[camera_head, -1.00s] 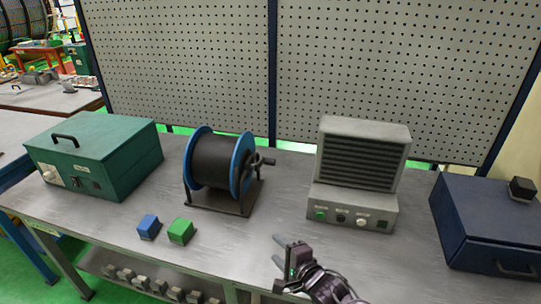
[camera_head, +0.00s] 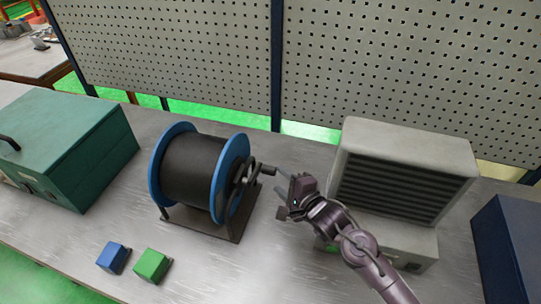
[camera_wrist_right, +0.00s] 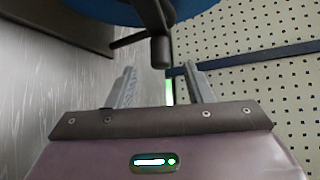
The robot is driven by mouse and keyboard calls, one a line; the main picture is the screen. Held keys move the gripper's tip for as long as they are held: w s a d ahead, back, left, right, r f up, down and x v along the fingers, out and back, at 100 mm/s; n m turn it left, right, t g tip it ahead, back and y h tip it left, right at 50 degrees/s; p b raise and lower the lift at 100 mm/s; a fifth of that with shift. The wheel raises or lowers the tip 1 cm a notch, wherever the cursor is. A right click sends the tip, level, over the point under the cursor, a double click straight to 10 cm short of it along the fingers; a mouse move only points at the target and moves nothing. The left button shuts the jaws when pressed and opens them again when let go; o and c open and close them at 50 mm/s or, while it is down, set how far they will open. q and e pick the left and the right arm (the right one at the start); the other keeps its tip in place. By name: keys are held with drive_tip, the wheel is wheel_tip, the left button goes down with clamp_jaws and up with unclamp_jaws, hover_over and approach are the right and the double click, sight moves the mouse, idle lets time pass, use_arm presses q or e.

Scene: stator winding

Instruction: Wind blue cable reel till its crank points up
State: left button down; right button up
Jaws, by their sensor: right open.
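The cable reel (camera_head: 198,172) has blue flanges and a dark drum, and stands on a dark frame on the grey bench. Its crank (camera_head: 262,170) is on the right side, with the handle knob sticking out to the right. My right gripper (camera_head: 282,196) is open and empty, just right of the crank and apart from it. In the right wrist view the crank handle (camera_wrist_right: 160,50) shows ahead, between and beyond the two open fingers (camera_wrist_right: 160,85). The blue flange (camera_wrist_right: 125,10) shows at the top. My left gripper is not in view.
A green case (camera_head: 65,150) is at left, and a blue box (camera_head: 510,245) at far right. A blue block (camera_head: 113,258) and a green block (camera_head: 152,265) lie in front of the reel. A pegboard (camera_head: 400,70) stands behind.

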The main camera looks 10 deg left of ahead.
sight(272, 173)
drive_tip(key=shift+w+a, duration=0.25)
drive_tip(key=shift+w, duration=0.05)
drive_tip(key=shift+w+a+f, duration=0.1)
drive_tip(key=shift+w+a, duration=0.2)
drive_tip(key=p+x, duration=0.1)
drive_tip(key=x, duration=0.3)
drive_tip(key=shift+w+a+f, duration=0.1)
drive_tip(key=shift+w+a, duration=0.15)
drive_tip(key=shift+w+a+f, duration=0.2)
drive_tip(key=shift+w+a, duration=0.1)
drive_tip(key=shift+w, duration=0.15)
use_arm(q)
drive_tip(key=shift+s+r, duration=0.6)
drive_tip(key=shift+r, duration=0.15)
use_arm(e)
clamp_jaws()
